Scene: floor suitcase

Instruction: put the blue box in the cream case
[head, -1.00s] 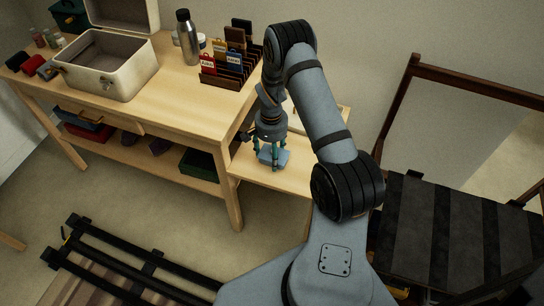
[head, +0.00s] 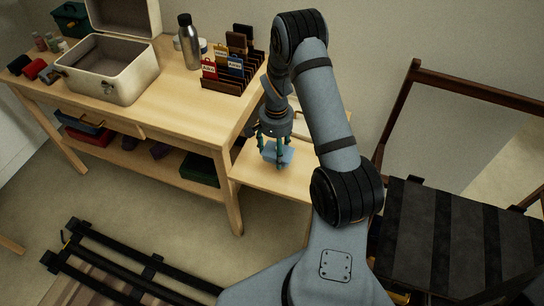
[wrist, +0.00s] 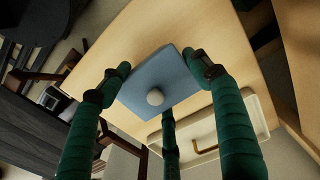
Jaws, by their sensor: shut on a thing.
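The blue box (head: 279,153) is between the fingers of my gripper (head: 275,150), over the small low side table. In the wrist view the box (wrist: 160,76) is a flat blue block with a pale round knob on top. My gripper's green fingers (wrist: 160,90) close around it, and it is shut on the box. Whether the box touches the tabletop is hard to tell. The cream case (head: 118,84) stands open on the long wooden table at the left, its lid raised at the back. The visible part of its inside looks empty.
A steel bottle (head: 189,42) and a dark slotted rack (head: 234,76) with several cards stand between the case and my arm. Small rolled items (head: 33,69) lie left of the case. A cream lidded object (wrist: 207,128) sits on the side table (head: 256,176).

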